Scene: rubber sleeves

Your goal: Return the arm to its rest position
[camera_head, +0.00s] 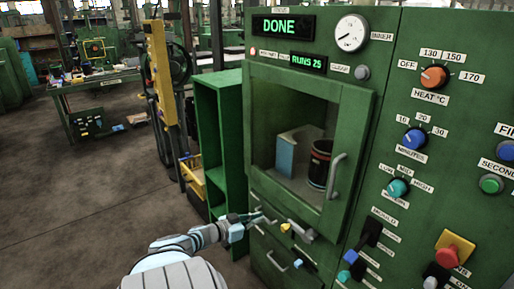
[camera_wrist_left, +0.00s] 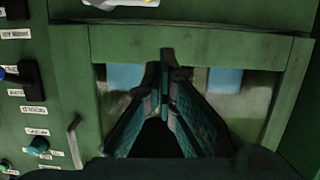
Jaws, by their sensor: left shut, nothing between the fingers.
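My left arm (camera_head: 190,240) reaches in from the bottom of the head view toward the front of a green machine (camera_head: 225,120). My left gripper (camera_head: 262,217) is at the machine's front, just below the lower left of its windowed door (camera_head: 352,130). I cannot tell whether it touches the machine. In the left wrist view the two dark fingers (camera_wrist_left: 166,60) are together with nothing between them. Behind them is a green frame (camera_wrist_left: 200,42) with a pane. My right gripper is not in view.
The door is shut, with a grey handle (camera_head: 335,176). Behind its window are a dark cylinder (camera_head: 320,163) and a pale blue block (camera_head: 285,156). The display (camera_head: 283,27) reads DONE. Knobs and levers (camera_head: 370,232) stick out at right. Open floor (camera_head: 80,200) lies at left.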

